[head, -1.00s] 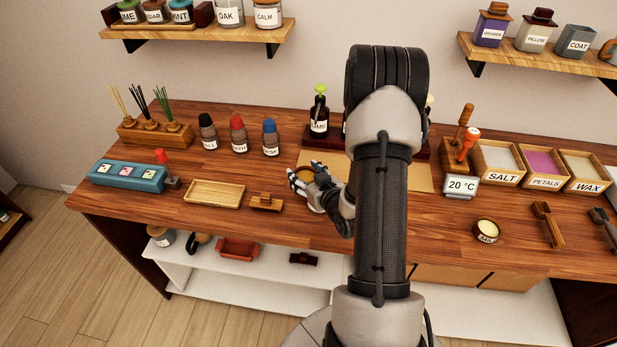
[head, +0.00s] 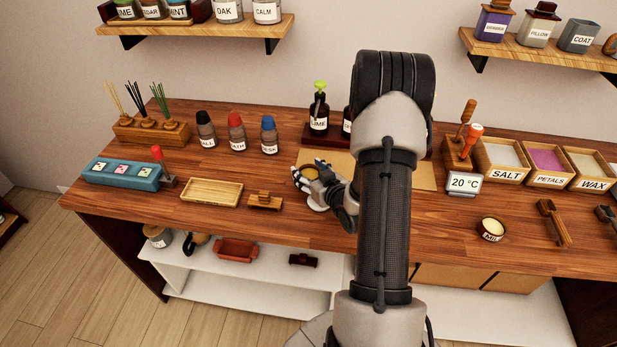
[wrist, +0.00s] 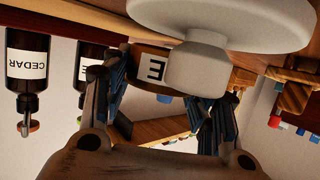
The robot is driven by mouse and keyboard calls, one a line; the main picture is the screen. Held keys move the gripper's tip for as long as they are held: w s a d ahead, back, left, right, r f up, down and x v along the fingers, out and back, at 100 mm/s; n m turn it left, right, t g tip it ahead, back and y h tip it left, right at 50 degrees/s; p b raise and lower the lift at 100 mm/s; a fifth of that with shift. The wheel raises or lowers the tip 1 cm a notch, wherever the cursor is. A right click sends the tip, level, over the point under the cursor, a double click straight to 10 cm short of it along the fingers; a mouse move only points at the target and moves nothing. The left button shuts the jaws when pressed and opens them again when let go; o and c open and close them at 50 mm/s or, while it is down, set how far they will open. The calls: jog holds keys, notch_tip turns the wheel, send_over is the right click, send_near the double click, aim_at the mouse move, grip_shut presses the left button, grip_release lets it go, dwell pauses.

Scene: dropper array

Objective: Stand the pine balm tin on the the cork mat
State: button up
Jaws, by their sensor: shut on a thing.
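The pine balm tin (head: 310,171) is a small round tin with a tan top. My gripper (head: 306,179) is shut around it, above the left front part of the tan sheet that looks like the cork mat (head: 425,176). In the wrist view, the brown tin side shows a white label (wrist: 151,69) with a letter E between the fingers of my gripper (wrist: 165,85). The rest of its label is hidden. My arm covers the middle of the mat. I cannot tell whether the tin touches anything below.
A white round-based piece (wrist: 215,25) sits close below my gripper and partly hides the tin. Dark bottles (head: 319,115) stand behind the mat. A wooden tray (head: 212,203), a wooden block (head: 265,203) and another tin (head: 491,229) lie near the counter's front.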

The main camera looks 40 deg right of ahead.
jog(key=shift+w+d+f+b, duration=0.15)
jog(key=shift+w+d+b, duration=0.25)
jog(key=shift+w+d, duration=1.45)
jog(key=shift+w+d+f+b, duration=0.1)
jog(key=shift+w+d+b, duration=0.3)
jog(key=shift+w+d, duration=1.45)
jog(key=shift+s+d, duration=0.3)
jog(key=o, duration=1.3)
jog(key=shift+f, duration=0.1)
jog(key=shift+c, duration=0.2)
jog(key=v, duration=1.2)
jog(key=shift+a, duration=0.1)
